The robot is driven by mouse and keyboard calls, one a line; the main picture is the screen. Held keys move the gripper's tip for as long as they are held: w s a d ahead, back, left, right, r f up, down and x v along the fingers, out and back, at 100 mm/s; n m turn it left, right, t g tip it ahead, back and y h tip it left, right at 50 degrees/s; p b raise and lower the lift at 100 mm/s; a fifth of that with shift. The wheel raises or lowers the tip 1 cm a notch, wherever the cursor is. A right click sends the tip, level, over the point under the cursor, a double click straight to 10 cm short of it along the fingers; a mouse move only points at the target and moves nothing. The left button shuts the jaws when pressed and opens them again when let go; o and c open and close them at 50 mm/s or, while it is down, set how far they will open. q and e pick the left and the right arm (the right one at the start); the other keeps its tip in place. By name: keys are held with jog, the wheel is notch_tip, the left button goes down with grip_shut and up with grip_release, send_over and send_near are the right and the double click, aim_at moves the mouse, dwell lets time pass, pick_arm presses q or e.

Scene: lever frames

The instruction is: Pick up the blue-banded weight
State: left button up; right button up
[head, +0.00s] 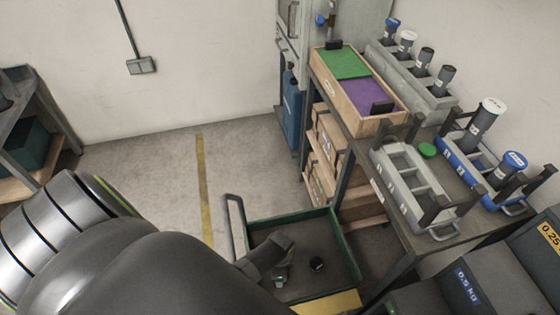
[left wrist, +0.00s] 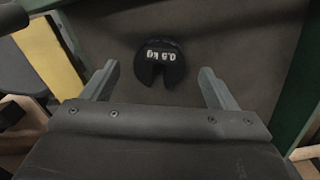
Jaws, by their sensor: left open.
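A black slotted weight (head: 317,264) lies flat on the dark floor of a green-walled tray (head: 357,262). In the left wrist view the weight (left wrist: 175,72) shows an upside-down white "0.5 kg" mark and its slot facing my gripper. No blue band can be made out on it. My left gripper (head: 287,262) is over the tray, just left of the weight in the head view. In the left wrist view its fingers (left wrist: 158,72) are apart, with the weight between and slightly beyond their tips. Nothing is held. My right gripper is not in view.
A bench at right holds a grey frame (head: 391,161), a blue frame (head: 458,150) with capped cylinders, and a wooden box with green and purple panels (head: 343,65). Bins labelled 0.5 kg (head: 480,285) and 0.25 stand at lower right. Open floor (head: 150,160) lies left.

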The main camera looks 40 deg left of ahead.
pick_arm(q)
notch_tip(320, 180, down, 2)
jog(key=shift+f+b, duration=0.15)
jog(key=shift+b, duration=0.25)
jog(key=shift+c, duration=0.2)
jog(key=c, duration=1.4)
jog(key=shift+r+p, duration=0.35)
jog(key=shift+r, duration=0.2)
notch_tip(320, 180, up, 9)
jog(key=p, duration=0.3)
jog(key=shift+p, duration=0.3)
